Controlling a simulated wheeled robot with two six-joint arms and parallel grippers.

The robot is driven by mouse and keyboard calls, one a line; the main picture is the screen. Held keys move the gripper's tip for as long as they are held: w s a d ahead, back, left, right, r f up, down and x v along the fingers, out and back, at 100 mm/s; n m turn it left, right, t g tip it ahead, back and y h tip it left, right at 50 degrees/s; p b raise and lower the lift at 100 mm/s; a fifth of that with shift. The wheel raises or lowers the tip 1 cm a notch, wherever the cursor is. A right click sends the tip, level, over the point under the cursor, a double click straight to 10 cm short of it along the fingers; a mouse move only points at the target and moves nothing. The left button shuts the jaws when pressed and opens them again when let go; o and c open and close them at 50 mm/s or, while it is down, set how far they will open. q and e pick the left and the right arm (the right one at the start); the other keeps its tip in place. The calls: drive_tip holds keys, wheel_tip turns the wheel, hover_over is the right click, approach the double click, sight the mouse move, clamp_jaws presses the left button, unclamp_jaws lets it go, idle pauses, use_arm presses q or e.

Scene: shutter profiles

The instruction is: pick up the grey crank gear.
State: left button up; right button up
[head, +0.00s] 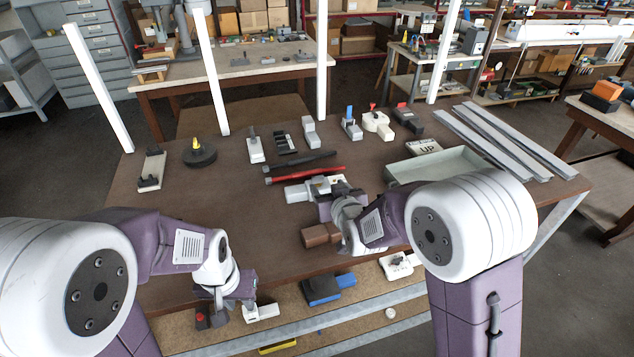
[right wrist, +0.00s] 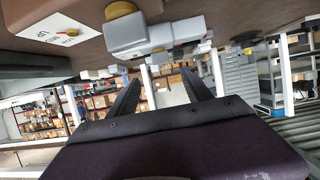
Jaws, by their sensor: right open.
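A white and grey geared block (head: 308,190) lies on the brown table in front of my right gripper (head: 328,200); I take its grey part as the grey crank gear, though the small size leaves this uncertain. In the right wrist view, the block (right wrist: 138,36) with its grey part (right wrist: 182,30) and a yellow round piece appears at the top, just beyond the fingers. My right gripper (right wrist: 160,92) is open, with nothing between its fingers. My left gripper (head: 232,302) hangs at the table's front edge, above the lower shelf; its fingers are too small to judge.
A black rod and a red rod (head: 310,174) lie just behind the block. A pale green tray (head: 440,167) and long grey profiles (head: 505,140) are at the right. White posts (head: 210,75) rise at the back.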

sight(318, 177)
drive_tip(key=p+x, duration=0.1)
drive_tip(key=x, duration=0.3)
drive_tip(key=shift+f, duration=0.1)
drive_tip(key=shift+w+a+f, duration=0.1)
drive_tip(key=shift+w, duration=0.1)
drive_tip(key=shift+p+x, duration=1.15)
drive_tip(key=shift+p, duration=0.1)
drive_tip(key=shift+x, duration=1.05)
drive_tip(key=shift+w+a+f, duration=0.1)
drive_tip(key=c, duration=0.9)
drive_tip(key=shift+s, duration=0.25)
clamp_jaws()
use_arm(q)
wheel_tip(318, 177, up, 4)
drive_tip(key=shift+f, duration=0.15)
use_arm(e)
drive_tip(key=shift+w, duration=0.1)
